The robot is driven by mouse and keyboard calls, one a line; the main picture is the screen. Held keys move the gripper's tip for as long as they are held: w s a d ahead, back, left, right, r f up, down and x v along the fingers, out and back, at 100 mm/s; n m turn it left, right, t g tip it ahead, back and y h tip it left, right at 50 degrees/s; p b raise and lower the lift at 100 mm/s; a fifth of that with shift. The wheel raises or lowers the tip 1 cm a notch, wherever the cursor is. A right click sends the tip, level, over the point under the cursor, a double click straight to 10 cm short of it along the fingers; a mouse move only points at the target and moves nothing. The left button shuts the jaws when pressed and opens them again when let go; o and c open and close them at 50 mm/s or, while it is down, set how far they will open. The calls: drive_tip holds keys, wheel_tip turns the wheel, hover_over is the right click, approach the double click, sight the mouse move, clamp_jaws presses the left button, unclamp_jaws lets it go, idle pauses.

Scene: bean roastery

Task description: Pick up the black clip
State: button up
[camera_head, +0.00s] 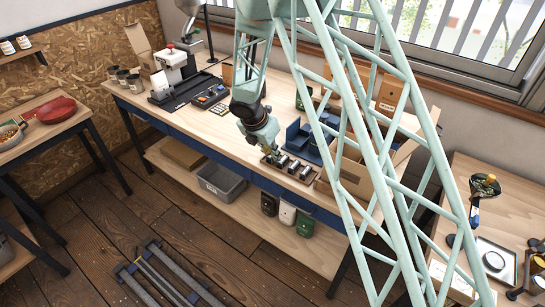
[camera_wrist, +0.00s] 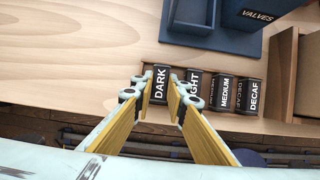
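I cannot pick out a black clip with certainty in either view. My gripper (camera_head: 270,153) is low over the front edge of the long workbench. In the wrist view my gripper (camera_wrist: 160,97) is open, its two fingers pointing at a dark block labelled DARK (camera_wrist: 160,82). That block shows between the fingertips; whether they touch it I cannot tell. To its right stands a block ending in "GHT" (camera_wrist: 193,83), partly hidden by the right finger, then MEDIUM (camera_wrist: 224,92) and DECAF (camera_wrist: 252,97) blocks. They sit in a wooden rack (camera_head: 309,181).
A blue tray (camera_wrist: 183,27) and a blue box marked VALVES (camera_wrist: 257,14) stand behind the blocks. A cardboard box (camera_head: 352,170) is to the right. A dark tray with small items (camera_head: 210,97) lies further left. The bench left of the rack is clear.

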drive_tip(key=shift+c, duration=0.2)
drive_tip(key=shift+r+p, duration=0.35)
drive_tip(key=shift+r, duration=1.3)
drive_tip(key=shift+s+r, duration=0.1)
drive_tip(key=shift+s, duration=0.1)
drive_tip(key=s+r+b, duration=0.1)
drive_tip(key=s+b, duration=0.1)
drive_tip(key=s, duration=1.3)
drive_tip(key=shift+s+a+r+b, duration=0.15)
drive_tip(key=shift+s+r+b, duration=0.15)
drive_tip(key=shift+b, duration=0.1)
